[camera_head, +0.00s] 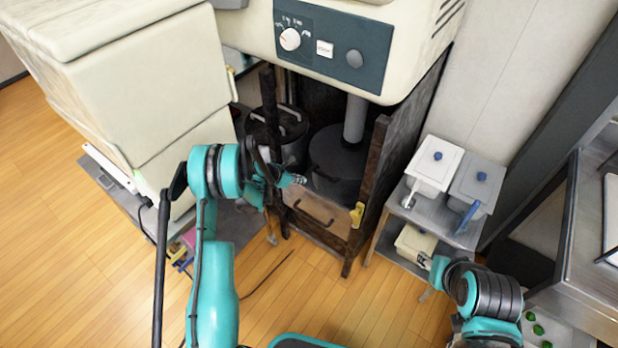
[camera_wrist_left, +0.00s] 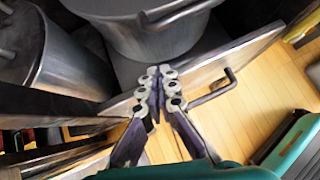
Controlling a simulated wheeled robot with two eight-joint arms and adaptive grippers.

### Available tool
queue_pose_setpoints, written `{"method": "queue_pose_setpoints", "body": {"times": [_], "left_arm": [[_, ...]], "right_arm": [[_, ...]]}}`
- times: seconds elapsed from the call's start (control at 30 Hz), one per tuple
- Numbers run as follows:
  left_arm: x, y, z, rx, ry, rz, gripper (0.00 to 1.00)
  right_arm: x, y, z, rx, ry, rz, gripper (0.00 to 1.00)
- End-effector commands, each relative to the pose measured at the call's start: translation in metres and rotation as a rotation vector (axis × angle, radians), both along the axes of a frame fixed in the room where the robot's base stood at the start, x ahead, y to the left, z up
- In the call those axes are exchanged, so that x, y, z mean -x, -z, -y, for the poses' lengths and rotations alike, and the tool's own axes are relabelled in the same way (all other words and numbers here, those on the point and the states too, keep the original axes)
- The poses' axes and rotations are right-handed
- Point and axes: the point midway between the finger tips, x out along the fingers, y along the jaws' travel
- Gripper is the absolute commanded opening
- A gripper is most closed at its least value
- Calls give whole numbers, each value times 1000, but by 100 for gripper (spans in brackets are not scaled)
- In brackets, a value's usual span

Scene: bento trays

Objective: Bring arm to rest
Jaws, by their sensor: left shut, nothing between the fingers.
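My left arm comes in from the left in teal and black. Its gripper (camera_head: 297,179) is in front of the open wooden-framed bay under the cream machine, above a low board with a dark handle. In the left wrist view the left gripper (camera_wrist_left: 159,75) has its fingers together with nothing between them. A metal pot (camera_wrist_left: 150,30) stands just beyond the fingertips; I cannot tell the gap. My right gripper (camera_head: 425,261) is at the lower right, in front of the small shelf. It is too small to tell whether it is open.
The cream machine (camera_head: 365,15) overhangs the bay. Large pots (camera_head: 338,160) stand inside. A shelf (camera_head: 430,222) with lidded containers stands right of it. A steel counter (camera_head: 572,265) is at the far right. The wooden floor (camera_head: 60,250) is clear at the left.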

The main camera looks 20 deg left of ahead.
Motion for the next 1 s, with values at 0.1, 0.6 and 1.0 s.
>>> {"method": "queue_pose_setpoints", "body": {"times": [0.1,0.6,1.0], "left_arm": [[10,-13,-7,-1,-1,0,0],[19,-49,-5,-85,78,35,0],[92,-209,32,-655,646,250,0]], "right_arm": [[0,-7,0,0,0,0,40],[0,-8,0,0,0,0,40],[0,-8,0,0,0,0,40]]}}
